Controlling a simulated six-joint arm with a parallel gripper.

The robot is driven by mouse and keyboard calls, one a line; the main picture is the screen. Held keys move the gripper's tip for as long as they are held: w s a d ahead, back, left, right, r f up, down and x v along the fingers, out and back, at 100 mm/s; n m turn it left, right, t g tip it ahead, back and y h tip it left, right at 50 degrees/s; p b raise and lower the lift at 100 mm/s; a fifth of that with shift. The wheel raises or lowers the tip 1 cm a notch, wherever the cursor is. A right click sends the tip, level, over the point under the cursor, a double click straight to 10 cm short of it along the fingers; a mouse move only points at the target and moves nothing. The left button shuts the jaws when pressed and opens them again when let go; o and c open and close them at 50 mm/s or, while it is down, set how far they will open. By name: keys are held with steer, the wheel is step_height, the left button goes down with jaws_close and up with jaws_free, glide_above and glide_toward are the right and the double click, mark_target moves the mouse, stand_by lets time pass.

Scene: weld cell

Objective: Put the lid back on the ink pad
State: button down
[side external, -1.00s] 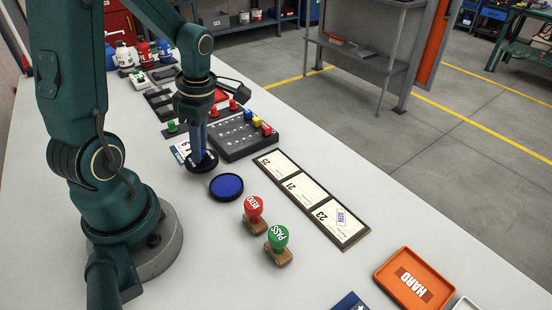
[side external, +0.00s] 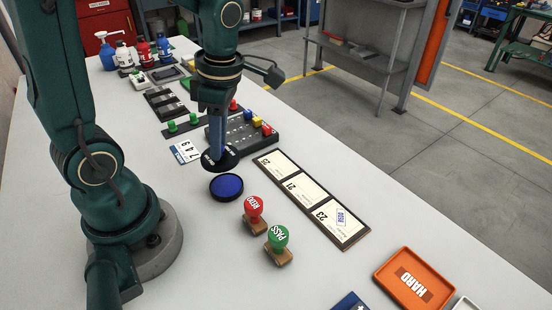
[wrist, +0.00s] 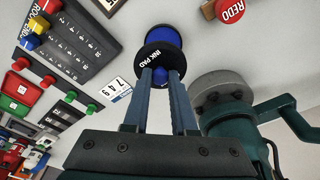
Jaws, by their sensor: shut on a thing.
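The ink pad (side external: 227,187) is a round black tin with a blue pad, open on the white table; it also shows in the wrist view (wrist: 163,36), partly covered by the lid. The lid (side external: 219,162) is a black disc with white lettering; in the wrist view the lid (wrist: 160,55) reads "INK PAD". My gripper (side external: 215,150) is shut on the lid's raised middle, blue in the wrist view between my fingertips (wrist: 162,78). The lid is held above and just behind the pad in the side view, apart from it and slightly tilted.
A red REDO stamp (side external: 254,212) and a green PASS stamp (side external: 278,243) stand in front of the pad. A card board (side external: 312,196) lies to the right.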

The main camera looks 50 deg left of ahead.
mark_target(225, 159)
steer(key=shift+d+f, duration=0.2)
steer(key=shift+d, duration=0.1)
steer(key=shift+f, duration=3)
steer(key=shift+f, duration=0.15)
steer(key=shift+c, duration=0.8)
jaws_free()
steer(key=shift+r, duration=3.5)
